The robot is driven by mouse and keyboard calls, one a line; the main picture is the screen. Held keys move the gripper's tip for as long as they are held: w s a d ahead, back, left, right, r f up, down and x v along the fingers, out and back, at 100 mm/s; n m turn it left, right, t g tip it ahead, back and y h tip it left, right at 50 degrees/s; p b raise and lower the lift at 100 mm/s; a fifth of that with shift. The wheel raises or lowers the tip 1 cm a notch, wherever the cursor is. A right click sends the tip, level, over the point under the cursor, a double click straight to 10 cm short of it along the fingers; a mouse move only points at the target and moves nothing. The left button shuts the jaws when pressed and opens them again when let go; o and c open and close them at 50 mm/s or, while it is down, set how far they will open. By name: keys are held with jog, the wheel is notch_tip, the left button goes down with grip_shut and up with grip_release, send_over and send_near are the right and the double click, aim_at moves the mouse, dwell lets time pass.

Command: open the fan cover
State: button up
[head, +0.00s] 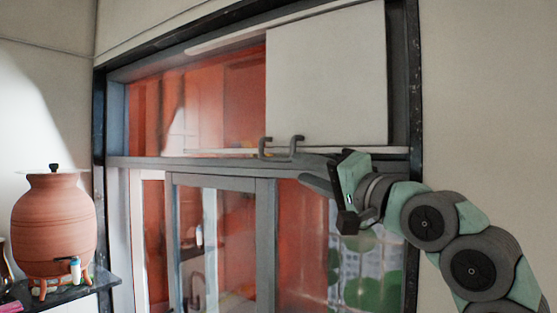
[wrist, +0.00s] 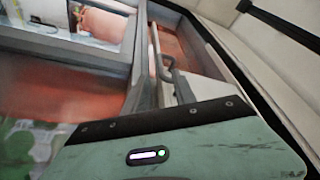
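The fan cover (head: 327,75) is a flat white panel in the upper right of the window frame in the head view. Two dark bent handles (head: 297,146) show at its lower edge, the left one near its lower left corner. My gripper (head: 309,168) is to the right of and a little below the handles, with its fingers pointing left. The fingers look apart, with nothing between them, and do not appear to touch the handles. In the wrist view a grey bent handle (wrist: 168,66) shows beyond my gripper's green body, which hides the fingertips.
The dark window frame (head: 414,100) surrounds the cover. A grey crossbar (head: 220,162) runs below it, above glass panes with orange-red behind. A clay waterpot (head: 55,225) stands on a dark shelf (head: 75,293) at the far left, away from my arm.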

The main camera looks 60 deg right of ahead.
aim_at(277, 160)
jog(key=p+x, duration=0.2)
jog(key=x, duration=0.7)
jog(key=shift+w+r, duration=0.1)
jog(key=shift+c, duration=0.2)
grip_shut()
jog(key=shift+d, duration=0.15)
dwell(0.8)
